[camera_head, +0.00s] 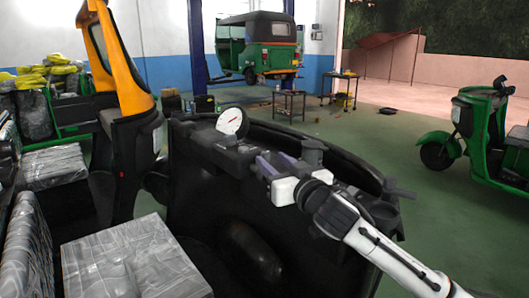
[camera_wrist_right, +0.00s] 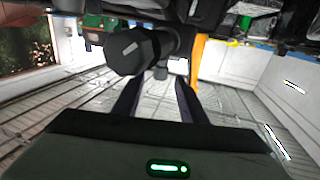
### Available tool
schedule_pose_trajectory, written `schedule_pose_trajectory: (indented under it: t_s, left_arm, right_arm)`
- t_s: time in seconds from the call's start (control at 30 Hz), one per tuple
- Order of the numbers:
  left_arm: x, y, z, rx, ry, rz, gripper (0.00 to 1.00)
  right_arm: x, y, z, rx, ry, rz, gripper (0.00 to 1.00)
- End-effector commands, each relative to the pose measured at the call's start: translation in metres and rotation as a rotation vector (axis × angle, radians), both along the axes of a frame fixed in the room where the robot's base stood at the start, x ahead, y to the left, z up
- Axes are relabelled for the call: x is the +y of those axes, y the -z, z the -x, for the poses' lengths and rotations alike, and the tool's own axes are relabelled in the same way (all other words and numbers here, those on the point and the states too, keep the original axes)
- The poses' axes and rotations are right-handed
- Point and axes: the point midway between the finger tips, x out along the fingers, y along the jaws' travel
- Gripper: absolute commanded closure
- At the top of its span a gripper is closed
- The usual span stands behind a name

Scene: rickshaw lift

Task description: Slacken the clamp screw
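In the head view, a dark knob-like piece (camera_head: 313,149) stands on the black rickshaw front, just behind my right gripper. I cannot tell for certain that it is the clamp screw. My right gripper (camera_head: 268,164) reaches in from the lower right, over the black dash. In the right wrist view, a dark faceted knob (camera_wrist_right: 134,50) with a pale mark on its end shows large, above and left of the fingertips. The two fingers of the right gripper (camera_wrist_right: 157,82) are apart with nothing between them. My left gripper is not in view.
A round white dial (camera_head: 232,122) stands on the dash, left of my right gripper. A yellow-orange pillar (camera_head: 124,60) rises at left. Grey plastic-covered seats (camera_head: 135,262) lie below. Another green rickshaw (camera_head: 490,130) stands at right, and small tables stand behind.

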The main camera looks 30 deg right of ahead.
Motion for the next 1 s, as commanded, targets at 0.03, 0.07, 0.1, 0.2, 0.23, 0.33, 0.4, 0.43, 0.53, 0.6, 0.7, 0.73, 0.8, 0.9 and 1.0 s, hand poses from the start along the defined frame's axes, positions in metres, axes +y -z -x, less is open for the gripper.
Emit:
schedule_pose_trajectory:
  t_s: [0.03,0.07,0.1,0.2,0.23,0.33,0.4,0.43,0.53,0.6,0.7,0.73,0.8,0.9,1.0]
  left_arm:
    - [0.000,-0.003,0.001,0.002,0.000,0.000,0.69]
    - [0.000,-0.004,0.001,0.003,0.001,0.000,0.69]
    - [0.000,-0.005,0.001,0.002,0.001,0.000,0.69]
    - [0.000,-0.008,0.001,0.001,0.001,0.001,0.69]
    - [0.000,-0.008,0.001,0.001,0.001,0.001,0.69]
    - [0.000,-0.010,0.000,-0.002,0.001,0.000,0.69]
    - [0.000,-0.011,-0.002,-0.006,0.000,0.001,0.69]
    - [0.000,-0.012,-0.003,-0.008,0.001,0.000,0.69]
    - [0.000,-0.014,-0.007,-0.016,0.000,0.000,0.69]
    - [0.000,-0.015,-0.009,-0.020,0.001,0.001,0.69]
    - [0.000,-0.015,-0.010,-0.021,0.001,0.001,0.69]
    - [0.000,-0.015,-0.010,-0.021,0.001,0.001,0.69]
    - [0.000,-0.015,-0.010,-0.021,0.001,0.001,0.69]
    - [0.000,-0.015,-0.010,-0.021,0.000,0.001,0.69]
    - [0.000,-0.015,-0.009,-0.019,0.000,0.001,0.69]
  right_arm:
    - [-0.002,-0.003,-0.010,-0.002,0.001,-0.001,0.62]
    - [-0.003,-0.003,-0.015,-0.001,0.002,-0.001,0.62]
    - [-0.004,-0.002,-0.022,-0.001,0.001,0.000,0.62]
    - [-0.006,-0.002,-0.035,0.000,0.001,-0.001,0.62]
    - [-0.007,-0.002,-0.037,-0.001,0.000,-0.002,0.62]
    - [-0.008,-0.001,-0.045,0.000,0.000,-0.001,0.62]
    - [-0.009,0.000,-0.047,0.001,0.000,-0.001,0.62]
    - [-0.009,0.000,-0.048,0.000,-0.001,-0.001,0.62]
    - [-0.009,0.000,-0.049,0.000,-0.001,0.000,0.62]
    - [-0.009,0.000,-0.049,0.000,-0.001,0.000,0.62]
    - [-0.009,0.000,-0.049,0.000,-0.001,0.000,0.65]
    - [-0.009,0.000,-0.049,0.000,-0.001,0.000,0.70]
    - [-0.009,0.001,-0.048,0.000,-0.001,0.000,0.82]
    - [-0.009,0.000,-0.048,0.000,-0.001,0.000,0.99]
    - [-0.009,0.000,-0.048,0.000,-0.002,0.000,1.00]
